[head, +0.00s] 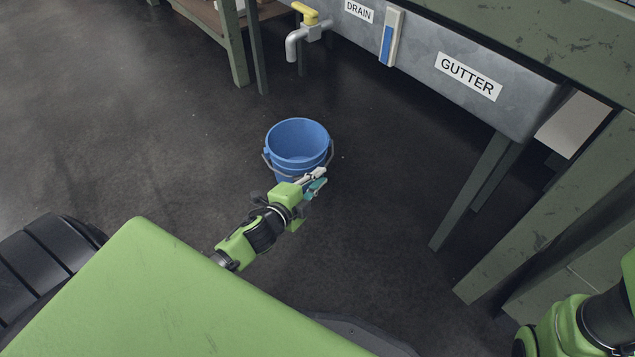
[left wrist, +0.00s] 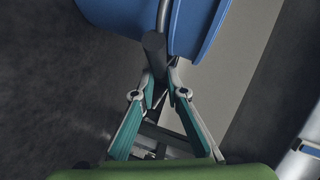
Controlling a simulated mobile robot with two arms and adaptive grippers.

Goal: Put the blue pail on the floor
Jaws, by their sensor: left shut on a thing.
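The blue pail (head: 297,147) is upright in the middle of the head view, with its open top facing up and looking empty. Its grey wire handle hangs down at the near side. My left gripper (head: 317,180) is at the pail's near right side. In the left wrist view, the pail (left wrist: 198,25) fills the top. There my left gripper (left wrist: 159,88) is shut on the dark grip of the handle (left wrist: 155,52). I cannot tell whether the pail's bottom touches the floor. My right gripper is out of view.
A grey metal trough labelled GUTTER (head: 430,62) runs along the upper right. A tap with a yellow handle (head: 305,28) juts from it. Green table legs (head: 470,190) stand at the right. The dark floor (head: 150,130) is clear at the left and around the pail.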

